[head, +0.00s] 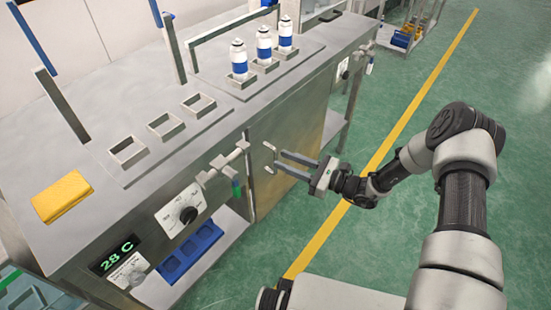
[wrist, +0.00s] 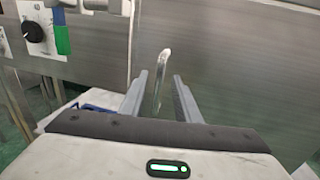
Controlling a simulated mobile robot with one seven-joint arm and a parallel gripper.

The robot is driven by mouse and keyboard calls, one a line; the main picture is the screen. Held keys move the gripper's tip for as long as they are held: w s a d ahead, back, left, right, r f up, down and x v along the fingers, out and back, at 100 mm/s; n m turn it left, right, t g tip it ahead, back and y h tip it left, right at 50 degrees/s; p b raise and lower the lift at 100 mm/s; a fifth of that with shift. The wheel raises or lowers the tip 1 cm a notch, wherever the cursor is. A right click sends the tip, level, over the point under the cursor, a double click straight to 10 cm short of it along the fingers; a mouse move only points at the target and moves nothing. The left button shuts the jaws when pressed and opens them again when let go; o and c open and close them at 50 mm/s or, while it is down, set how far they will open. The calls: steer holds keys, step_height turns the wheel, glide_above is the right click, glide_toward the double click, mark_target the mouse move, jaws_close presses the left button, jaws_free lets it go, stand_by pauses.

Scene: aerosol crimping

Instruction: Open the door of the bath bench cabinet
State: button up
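The bath bench cabinet (head: 318,92) is a long steel bench. Its door (head: 296,125) is a plain steel panel in the front, and it looks shut. A small upright bar handle (head: 269,146) is on the door near its left edge; it also shows in the wrist view (wrist: 161,65). My gripper (head: 278,159) is open in front of the door, its two fingers pointing at the handle. In the wrist view the handle appears between the open fingers (wrist: 159,85), with a gap on both sides. I cannot tell how deep the handle sits between them.
A valve with pipes (head: 222,165) and a dial panel (head: 182,212) are left of the door. Blue-and-white cans (head: 264,45) stand in the bench top beside empty square holes. A yellow block (head: 62,196) lies at left.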

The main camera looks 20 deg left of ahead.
mark_target(275, 171)
steer(key=shift+w+a, duration=0.25)
steer(key=shift+a, duration=0.8)
steer(key=shift+w+a, duration=0.2)
steer(key=shift+a, duration=0.8)
jaws_close()
